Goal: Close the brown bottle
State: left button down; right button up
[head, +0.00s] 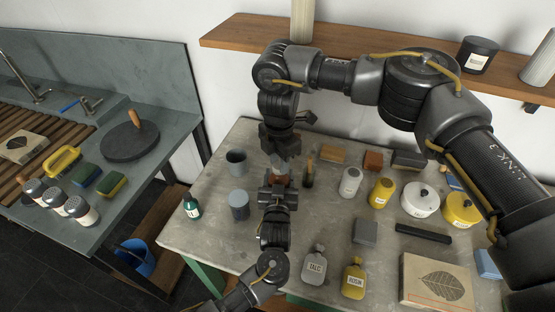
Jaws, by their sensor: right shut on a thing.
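A small reddish-brown piece, perhaps part of the brown bottle (281,178), shows between my two grippers; the rest of it is hidden. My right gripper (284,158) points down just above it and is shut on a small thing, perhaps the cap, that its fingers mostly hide. My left gripper (278,186) comes up from the lower edge and is at the brown piece, directly below the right gripper. Its fingers are too small and covered to tell whether they grip it. I cannot tell whether the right gripper's thing touches the bottle.
A dark pot with a wooden handle (309,172) stands close to the right. A grey cup (236,162), a blue-grey jar (239,204) and a teal bottle (192,206) stand left. Talc (314,265) and yellow rosin (354,278) bottles stand in front. A wooden shelf (235,33) runs behind.

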pick_arm(q)
jog(key=shift+s+d, duration=0.1)
jog(key=shift+s, duration=0.05)
pick_arm(e)
jog(key=m, duration=0.7)
jog(key=shift+w, duration=0.2)
jog(key=o, duration=1.1)
jog(key=shift+s, duration=0.1)
notch_tip(320, 180, up, 12)
pick_arm(q)
jog(key=shift+c, duration=2.3)
grip_release()
jog(key=shift+s, duration=0.1)
